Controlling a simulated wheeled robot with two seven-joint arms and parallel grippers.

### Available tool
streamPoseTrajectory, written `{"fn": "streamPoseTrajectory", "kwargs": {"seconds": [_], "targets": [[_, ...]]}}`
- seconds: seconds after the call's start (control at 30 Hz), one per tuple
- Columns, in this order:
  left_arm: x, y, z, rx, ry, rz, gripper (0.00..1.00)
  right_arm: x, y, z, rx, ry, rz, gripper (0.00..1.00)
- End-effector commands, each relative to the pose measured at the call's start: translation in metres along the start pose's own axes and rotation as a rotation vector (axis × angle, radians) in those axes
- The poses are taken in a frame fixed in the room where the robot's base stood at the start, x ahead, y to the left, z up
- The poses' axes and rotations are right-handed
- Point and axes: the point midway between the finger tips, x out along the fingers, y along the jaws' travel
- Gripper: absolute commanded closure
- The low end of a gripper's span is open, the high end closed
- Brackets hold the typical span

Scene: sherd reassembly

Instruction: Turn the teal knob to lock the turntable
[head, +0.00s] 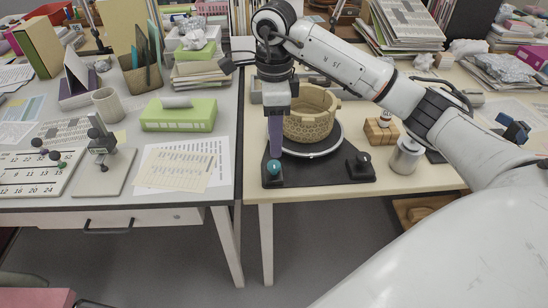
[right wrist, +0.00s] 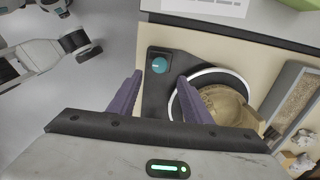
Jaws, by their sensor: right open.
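The teal knob (head: 274,166) sits on the front left corner of the black turntable base (head: 318,173). It also shows in the right wrist view (right wrist: 159,65). The round turntable (head: 322,152) carries a tan patterned pot (head: 311,118) with a broken rim. My right gripper (head: 275,145) points down just above the knob in the head view. In the right wrist view its two purple fingers (right wrist: 158,88) are spread apart, with the knob beyond the gap between their tips. Nothing is between the fingers. My left gripper does not show clearly.
A black knob (head: 364,158) stands on the base's right corner. A metal cylinder (head: 406,155) and a wooden block (head: 381,131) stand to the right.

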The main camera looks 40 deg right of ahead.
Motion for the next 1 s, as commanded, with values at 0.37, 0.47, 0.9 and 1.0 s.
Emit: {"fn": "streamPoseTrajectory", "kwargs": {"seconds": [0.37,0.47,0.9,1.0], "targets": [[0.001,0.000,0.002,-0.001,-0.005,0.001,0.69,0.065,0.001,0.001,-0.001,-0.003,0.004,0.55],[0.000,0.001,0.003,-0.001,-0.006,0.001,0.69,0.072,0.001,0.002,-0.001,-0.004,0.003,0.55],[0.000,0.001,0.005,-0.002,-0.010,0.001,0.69,0.075,0.001,0.002,-0.001,-0.005,0.002,0.74],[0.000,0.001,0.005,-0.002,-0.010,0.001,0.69,0.075,0.001,0.002,-0.001,-0.005,0.002,0.91]]}}
